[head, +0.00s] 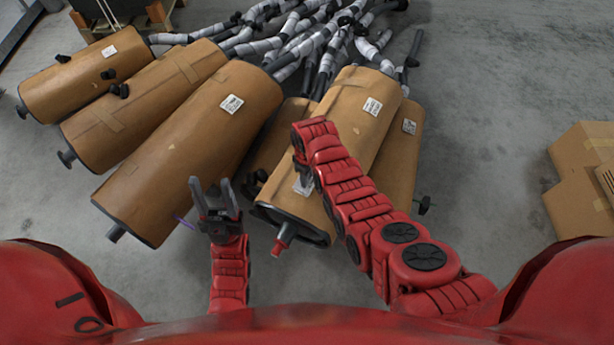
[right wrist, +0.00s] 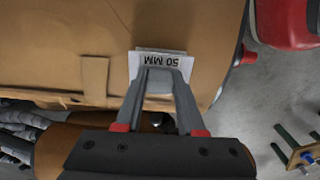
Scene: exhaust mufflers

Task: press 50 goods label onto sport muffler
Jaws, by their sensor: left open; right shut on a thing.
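The muffler under my right gripper is a brown-wrapped canister (head: 345,110) with a white label on its top and a red-tipped pipe (head: 283,238) at its near end. My right gripper (head: 303,180) is shut on a white label (right wrist: 178,60) printed "50 MM", upside down in the right wrist view. The label lies against or very close to the brown wrap (right wrist: 60,40); I cannot tell if it touches. The fingers hide part of it. My left gripper (head: 215,198) is open and empty, beside the near end of the neighbouring muffler (head: 190,150).
Several other wrapped mufflers (head: 85,75) lie side by side to the left, and another (head: 400,150) lies to the right. Their wrapped pipes (head: 325,35) tangle behind. Cardboard boxes (head: 580,180) stand at the right. Grey floor between is clear.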

